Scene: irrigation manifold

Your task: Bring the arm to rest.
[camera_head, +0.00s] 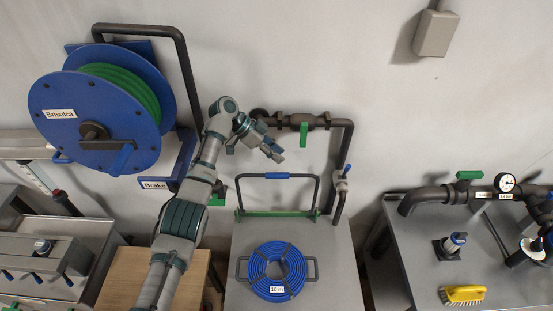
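My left arm (184,219) rises from the bottom edge, left of centre, and bends over at its top. My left gripper (279,156) is at its end, pointing down and to the right, in front of the wall and just below the dark pipe (341,124). It is small in the view and I cannot tell whether its fingers are apart. I see nothing held in it. A green valve handle (304,134) hangs from the pipe, just right of the gripper. My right gripper is out of view.
A blue hose reel (60,110) with green hose is on the wall at left. Below the gripper stands a grey table (338,270) with a frame with a blue grip (291,175) and a coiled blue hose (277,271). At right, another table (400,255) bears a yellow brush (462,295).

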